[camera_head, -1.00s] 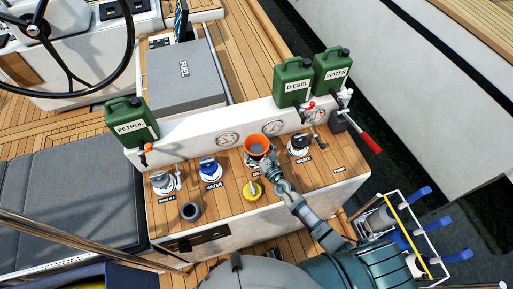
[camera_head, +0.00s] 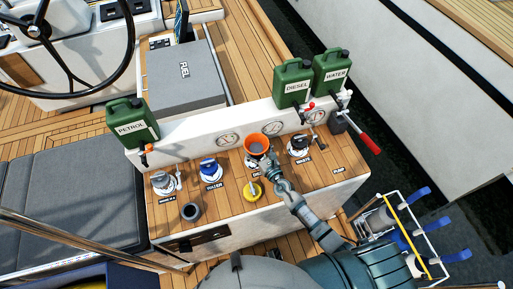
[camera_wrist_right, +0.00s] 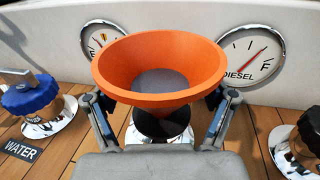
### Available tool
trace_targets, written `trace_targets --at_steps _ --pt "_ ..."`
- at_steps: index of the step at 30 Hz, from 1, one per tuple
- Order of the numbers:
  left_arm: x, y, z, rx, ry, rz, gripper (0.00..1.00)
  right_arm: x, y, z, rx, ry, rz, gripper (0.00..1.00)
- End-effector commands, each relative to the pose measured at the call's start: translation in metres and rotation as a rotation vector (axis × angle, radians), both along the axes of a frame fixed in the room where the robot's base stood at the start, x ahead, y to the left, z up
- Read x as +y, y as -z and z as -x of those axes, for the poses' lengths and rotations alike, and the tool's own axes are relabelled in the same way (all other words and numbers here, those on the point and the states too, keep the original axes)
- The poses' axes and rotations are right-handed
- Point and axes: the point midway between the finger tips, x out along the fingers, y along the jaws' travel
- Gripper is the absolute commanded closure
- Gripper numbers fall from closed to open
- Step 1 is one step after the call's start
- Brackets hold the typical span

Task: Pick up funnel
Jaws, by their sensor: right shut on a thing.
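The orange funnel (camera_head: 257,142) is upright over the wooden counter, in the middle of the row of deck fittings. In the right wrist view the funnel (camera_wrist_right: 160,65) fills the upper middle, wide mouth up. My right gripper (camera_wrist_right: 160,122) has one finger on each side of the funnel and is shut on it, below the rim. A chrome fitting (camera_wrist_right: 150,136) shows under the funnel; whether the two touch is hidden. My left gripper is not in view.
A blue-capped water fitting (camera_head: 209,168) stands left of the funnel and a black-capped waste fitting (camera_head: 299,146) right. A yellow cap (camera_head: 252,190) lies in front. Green diesel (camera_head: 293,83), water (camera_head: 332,70) and petrol (camera_head: 132,122) cans stand on the white ledge behind.

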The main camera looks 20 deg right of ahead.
Motion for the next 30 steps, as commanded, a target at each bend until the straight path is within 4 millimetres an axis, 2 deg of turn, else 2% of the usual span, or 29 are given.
trace_targets --at_steps 8,12,27,30 --pt "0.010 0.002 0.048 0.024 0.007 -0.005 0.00 0.000 -0.030 0.000 -0.003 0.001 -0.003 0.53" --pt "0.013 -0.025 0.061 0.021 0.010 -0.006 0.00 0.000 -0.068 0.000 -0.003 0.002 -0.005 0.54" --pt "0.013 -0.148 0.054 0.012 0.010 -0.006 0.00 0.000 -0.204 -0.001 -0.002 0.002 -0.004 0.54" --pt "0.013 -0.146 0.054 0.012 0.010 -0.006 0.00 0.001 -0.224 -0.001 -0.005 0.004 -0.010 0.54"
